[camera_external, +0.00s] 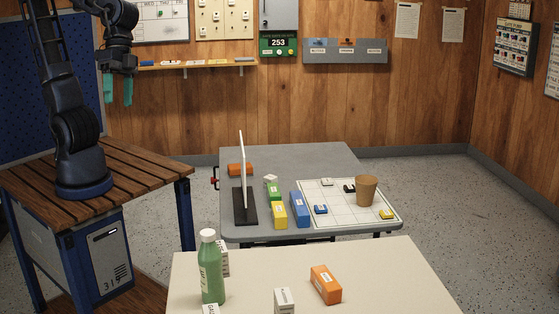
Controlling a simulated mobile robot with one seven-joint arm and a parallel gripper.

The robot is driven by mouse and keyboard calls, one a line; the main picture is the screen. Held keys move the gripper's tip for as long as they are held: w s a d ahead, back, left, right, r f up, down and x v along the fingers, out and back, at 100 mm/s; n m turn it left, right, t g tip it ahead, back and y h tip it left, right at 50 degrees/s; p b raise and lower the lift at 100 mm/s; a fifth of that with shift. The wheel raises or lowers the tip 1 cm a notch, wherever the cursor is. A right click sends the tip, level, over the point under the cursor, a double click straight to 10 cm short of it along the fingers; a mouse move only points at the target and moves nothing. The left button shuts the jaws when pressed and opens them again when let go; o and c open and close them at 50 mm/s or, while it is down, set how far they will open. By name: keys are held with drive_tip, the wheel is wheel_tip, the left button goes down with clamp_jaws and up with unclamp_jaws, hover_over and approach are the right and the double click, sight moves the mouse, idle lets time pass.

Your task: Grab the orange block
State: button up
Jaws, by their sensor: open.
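One orange block (326,285) with a white label lies on the cream table in front, right of a small white box. Another orange block (237,169) lies on the grey table, at the left near the thin white upright panel, which hides part of it. My gripper (117,97) has teal fingers pointing down. It is open and empty, high at the upper left, well away from both orange blocks.
The grey table (300,157) also holds green, yellow and blue blocks, a white grid board (337,216) and a brown cup (366,190). The white panel (242,165) stands on a black base. A green bottle (211,270) and white boxes (284,301) stand on the cream table.

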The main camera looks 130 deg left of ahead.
drive_tip(key=w+a+f+n+t+h, duration=0.15)
drive_tip(key=w+f+n, duration=0.25)
drive_tip(key=w, duration=0.6)
drive_tip(key=w+a+f+n+h, duration=0.3)
drive_tip(key=w+f+n, duration=0.15)
drive_tip(key=w, duration=0.45)
drive_tip(key=w+a+f+n+t+h, duration=0.15)
drive_tip(key=w+f+n, duration=0.3)
drive_tip(key=w, duration=0.55)
drive_tip(key=n+t+y, duration=0.2)
drive_tip(key=n+t, duration=0.3)
drive_tip(key=n, duration=0.7)
approach(324, 275)
drive_tip(key=shift+w+d+f, duration=0.1)
drive_tip(key=shift+w, duration=0.1)
drive_tip(key=shift+w+f, duration=0.1)
drive_tip(key=shift+f, duration=0.05)
drive_tip(key=x, duration=1)
drive_tip(key=shift+w+d, duration=0.2)
drive_tip(key=shift+w, duration=0.05)
drive_tip(key=shift+c, duration=0.4)
drive_tip(key=c, duration=1.1)
